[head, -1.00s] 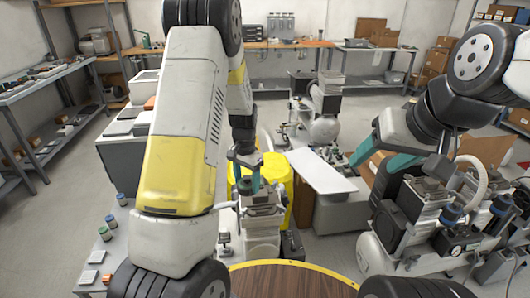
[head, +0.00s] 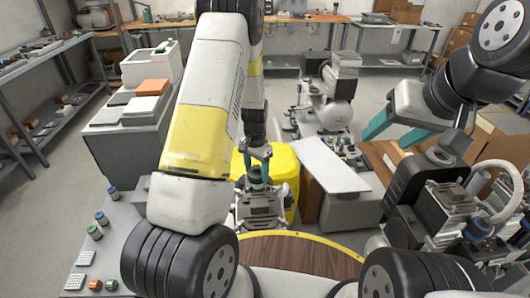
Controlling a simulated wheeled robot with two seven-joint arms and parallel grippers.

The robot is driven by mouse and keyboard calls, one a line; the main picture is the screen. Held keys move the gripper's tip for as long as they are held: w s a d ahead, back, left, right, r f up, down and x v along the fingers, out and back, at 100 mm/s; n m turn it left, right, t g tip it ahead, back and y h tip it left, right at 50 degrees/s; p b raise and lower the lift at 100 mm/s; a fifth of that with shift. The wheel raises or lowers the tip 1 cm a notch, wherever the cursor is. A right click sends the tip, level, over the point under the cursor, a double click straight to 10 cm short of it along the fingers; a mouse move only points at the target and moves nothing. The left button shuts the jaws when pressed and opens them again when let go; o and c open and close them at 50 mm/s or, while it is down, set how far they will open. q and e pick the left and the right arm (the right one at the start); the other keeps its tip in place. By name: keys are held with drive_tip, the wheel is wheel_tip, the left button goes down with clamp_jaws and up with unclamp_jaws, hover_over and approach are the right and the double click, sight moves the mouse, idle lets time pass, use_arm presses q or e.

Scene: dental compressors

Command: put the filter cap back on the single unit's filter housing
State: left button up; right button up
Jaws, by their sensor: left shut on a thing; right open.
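My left gripper (head: 258,157) points down and is shut on a small dark cap with a greenish rim, the filter cap (head: 257,176). The cap is right above the single unit (head: 262,208), a grey and black compressor standing behind the round wooden top. The filter housing is mostly hidden under the cap and fingers; I cannot tell whether the cap touches it.
A yellow bin (head: 289,172) stands right behind the single unit. A white panel (head: 331,163) lies to its right. The twin compressor (head: 445,205) fills the right side. Small jars (head: 101,218) and trays stand on the left bench. A round wooden top (head: 300,256) is in front.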

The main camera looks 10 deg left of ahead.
sight(257, 187)
use_arm(q)
drive_tip(key=shift+f, duration=2.95)
drive_tip(key=shift+f, duration=0.15)
drive_tip(key=o, duration=1.7)
drive_tip(key=shift+s, duration=0.1)
drive_tip(key=shift+r, duration=3.5)
clamp_jaws()
